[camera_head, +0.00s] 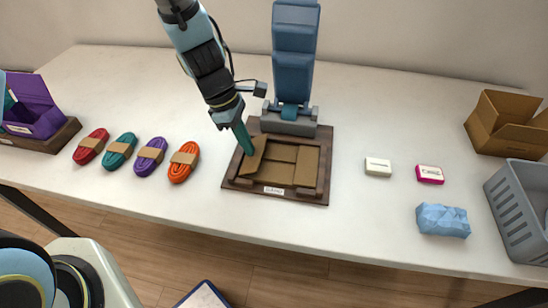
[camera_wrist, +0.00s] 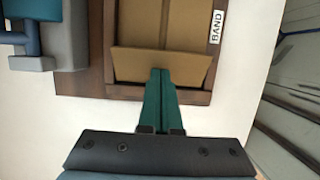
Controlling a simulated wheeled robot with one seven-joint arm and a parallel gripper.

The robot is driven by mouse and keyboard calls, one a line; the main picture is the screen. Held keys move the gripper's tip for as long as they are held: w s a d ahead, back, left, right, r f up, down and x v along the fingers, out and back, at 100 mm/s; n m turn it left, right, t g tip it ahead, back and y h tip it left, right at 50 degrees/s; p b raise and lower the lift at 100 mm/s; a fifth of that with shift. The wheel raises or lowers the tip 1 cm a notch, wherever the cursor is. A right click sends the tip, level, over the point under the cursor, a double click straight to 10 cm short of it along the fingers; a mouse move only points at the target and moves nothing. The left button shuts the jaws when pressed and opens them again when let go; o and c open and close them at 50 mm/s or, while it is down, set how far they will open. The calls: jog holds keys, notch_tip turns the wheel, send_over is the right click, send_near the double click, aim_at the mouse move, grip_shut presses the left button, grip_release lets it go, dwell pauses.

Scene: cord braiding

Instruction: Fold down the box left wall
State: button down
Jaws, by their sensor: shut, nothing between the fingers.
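The cardboard box (camera_head: 281,164) lies in a dark wooden frame labelled BAND, with its panels spread mostly flat. Its left wall (camera_head: 253,154) stands tilted up at the left side of the frame. The wall also shows in the wrist view (camera_wrist: 162,66) as a tan panel across the bottom of the box. My gripper (camera_head: 247,150) has teal fingers held together, with nothing between them. The fingertips are at the outer side of the left wall, and in the wrist view (camera_wrist: 160,72) they appear at or against its edge. I cannot tell whether they press on it.
A blue press-like device (camera_head: 294,60) stands right behind the frame. Several corded bundles, including an orange one (camera_head: 183,162), lie to the left. A white block (camera_head: 378,167), a pink block (camera_head: 430,174), a blue lump (camera_head: 443,220) and a grey crate (camera_head: 520,215) are at the right.

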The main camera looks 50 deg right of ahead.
jog(key=shift+s+d+f, duration=0.15)
jog(key=shift+s, duration=0.1)
jog(key=shift+s+d+f, duration=0.2)
jog(key=shift+s+f, duration=0.1)
jog(key=shift+r, duration=0.2)
jog(key=shift+w+a+r+p, duration=0.2)
jog(key=shift+r+p, duration=0.25)
jog(key=shift+p, duration=0.15)
jog(key=shift+s+d+f+b, duration=0.35)
jog(key=shift+s+f, duration=0.1)
jog(key=shift+f, duration=0.15)
jog(key=shift+w+a+r+p, duration=0.15)
jog(key=shift+w+r+p, duration=0.05)
jog(key=shift+r+p, duration=0.45)
